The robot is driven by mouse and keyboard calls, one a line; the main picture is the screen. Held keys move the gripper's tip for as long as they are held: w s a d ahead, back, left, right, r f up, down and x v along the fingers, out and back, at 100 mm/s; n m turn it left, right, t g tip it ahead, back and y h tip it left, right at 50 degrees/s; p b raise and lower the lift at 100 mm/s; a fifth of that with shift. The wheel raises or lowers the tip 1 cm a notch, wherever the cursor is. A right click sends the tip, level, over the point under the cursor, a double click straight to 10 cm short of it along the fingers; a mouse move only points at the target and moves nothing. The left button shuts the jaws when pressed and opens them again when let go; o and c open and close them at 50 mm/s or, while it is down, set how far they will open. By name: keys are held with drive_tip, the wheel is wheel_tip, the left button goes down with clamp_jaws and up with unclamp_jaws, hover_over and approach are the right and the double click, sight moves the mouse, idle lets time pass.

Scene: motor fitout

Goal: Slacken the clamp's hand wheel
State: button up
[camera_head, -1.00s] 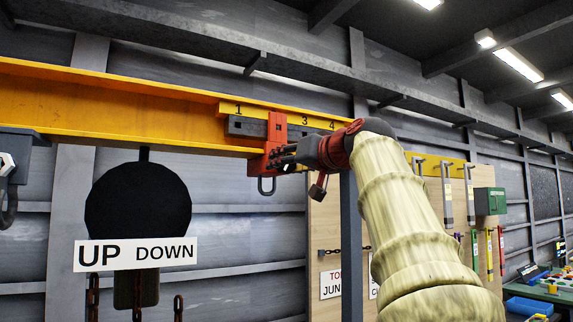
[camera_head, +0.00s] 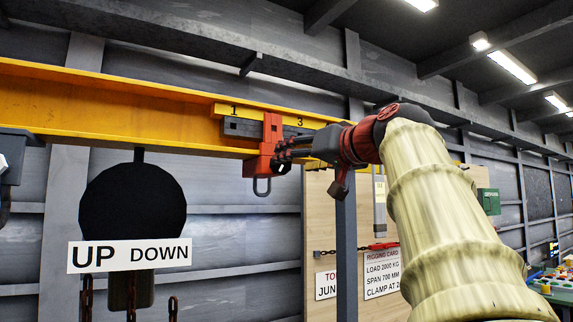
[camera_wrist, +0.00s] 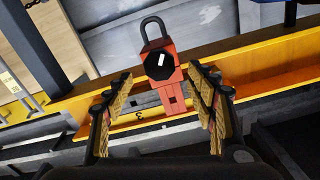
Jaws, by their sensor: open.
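The red clamp (camera_head: 266,150) hangs on the yellow beam, with a dark shackle loop below it. Its black hand wheel (camera_wrist: 160,66) with a white mark shows in the wrist view, between and beyond my fingers. My gripper (camera_wrist: 165,98) is open, one finger on each side of the clamp in the picture. The fingertips show no clear contact with the wheel. In the head view my gripper (camera_head: 284,157) is just right of the clamp.
The yellow beam (camera_head: 110,105) carries a numbered scale strip (camera_head: 300,122). A grey post (camera_head: 346,240) stands under my arm. A rigging card (camera_head: 382,272) reads load 2000 kg, span 700 mm. An UP/DOWN sign (camera_head: 130,255) hangs at left.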

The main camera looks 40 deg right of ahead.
drive_tip(key=shift+v, duration=2.35)
drive_tip(key=shift+d, duration=0.1)
